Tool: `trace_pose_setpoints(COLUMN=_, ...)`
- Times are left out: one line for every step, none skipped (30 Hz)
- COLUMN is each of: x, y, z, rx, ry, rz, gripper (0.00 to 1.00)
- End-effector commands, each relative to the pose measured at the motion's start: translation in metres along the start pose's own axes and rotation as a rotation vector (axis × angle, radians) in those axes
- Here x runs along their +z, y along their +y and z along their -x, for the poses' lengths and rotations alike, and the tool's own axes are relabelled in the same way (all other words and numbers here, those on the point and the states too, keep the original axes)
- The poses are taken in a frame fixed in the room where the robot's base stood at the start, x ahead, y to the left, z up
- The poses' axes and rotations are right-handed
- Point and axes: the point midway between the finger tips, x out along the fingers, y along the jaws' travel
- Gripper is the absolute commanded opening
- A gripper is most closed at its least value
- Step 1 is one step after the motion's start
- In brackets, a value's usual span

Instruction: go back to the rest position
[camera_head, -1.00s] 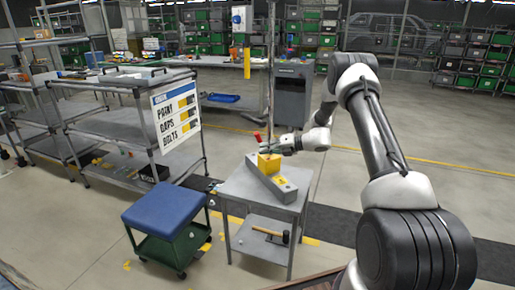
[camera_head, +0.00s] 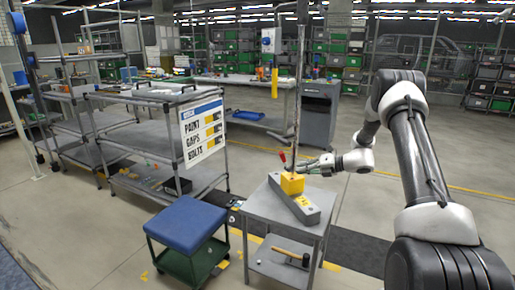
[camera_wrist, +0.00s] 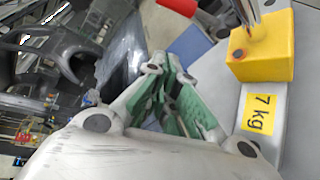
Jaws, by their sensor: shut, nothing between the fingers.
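My gripper (camera_head: 308,167) hangs beside and just above the yellow block at the small grey cart, at the end of my arm. In the wrist view its green-padded fingers (camera_wrist: 175,98) are close together with nothing between them. The yellow block (camera_head: 292,183) sits on a grey bar (camera_head: 306,208) with a yellow label, on the cart top (camera_head: 262,205). In the wrist view the yellow block (camera_wrist: 262,58) and the "7 kg" label (camera_wrist: 260,113) lie to the right of the fingers, apart from them. A rod rises from the block.
A blue-topped stool (camera_head: 187,222) stands left of the cart. A hammer (camera_head: 292,256) lies on the cart's lower shelf. A shelf rack with a sign (camera_head: 202,130) is at the left, and a grey cabinet (camera_head: 320,112) stands behind. The floor to the right is open.

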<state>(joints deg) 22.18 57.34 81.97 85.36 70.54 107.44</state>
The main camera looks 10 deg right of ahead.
Motion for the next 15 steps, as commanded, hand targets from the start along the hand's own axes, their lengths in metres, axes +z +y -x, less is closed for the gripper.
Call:
trace_pose_setpoints(x=0.0, y=0.0, z=0.0, rx=-0.001, ry=0.0, rz=0.037, gripper=0.0)
trace_pose_setpoints(x=0.0, y=-0.001, z=0.0, rx=-0.004, ry=-0.001, rz=0.072, gripper=0.0)
trace_pose_setpoints(x=-0.001, y=-0.003, z=0.0, rx=-0.011, ry=0.005, rz=0.132, gripper=0.0)
trace_pose_setpoints(x=-0.004, y=-0.005, z=0.002, rx=-0.019, ry=0.017, rz=0.187, gripper=0.0)
trace_pose_setpoints(x=-0.009, y=-0.009, z=0.003, rx=-0.027, ry=0.035, rz=0.244, gripper=0.0)
trace_pose_setpoints(x=-0.021, y=-0.014, z=0.005, rx=-0.037, ry=0.072, rz=0.322, gripper=0.0)
trace_pose_setpoints(x=-0.033, y=-0.019, z=0.008, rx=-0.043, ry=0.105, rz=0.379, gripper=0.0)
trace_pose_setpoints(x=-0.047, y=-0.025, z=0.011, rx=-0.048, ry=0.143, rz=0.433, gripper=0.0)
trace_pose_setpoints(x=-0.064, y=-0.03, z=0.015, rx=-0.049, ry=0.192, rz=0.503, gripper=0.0)
trace_pose_setpoints(x=-0.077, y=-0.032, z=0.02, rx=-0.047, ry=0.232, rz=0.561, gripper=0.0)
trace_pose_setpoints(x=-0.088, y=-0.032, z=0.026, rx=-0.044, ry=0.272, rz=0.623, gripper=0.0)
trace_pose_setpoints(x=-0.101, y=-0.029, z=0.036, rx=-0.037, ry=0.326, rz=0.709, gripper=0.0)
trace_pose_setpoints(x=-0.11, y=-0.024, z=0.044, rx=-0.028, ry=0.369, rz=0.781, gripper=0.0)
trace_pose_setpoints(x=-0.119, y=-0.019, z=0.052, rx=-0.015, ry=0.413, rz=0.854, gripper=0.0)
trace_pose_setpoints(x=-0.13, y=-0.009, z=0.064, rx=0.005, ry=0.474, rz=0.954, gripper=0.0)
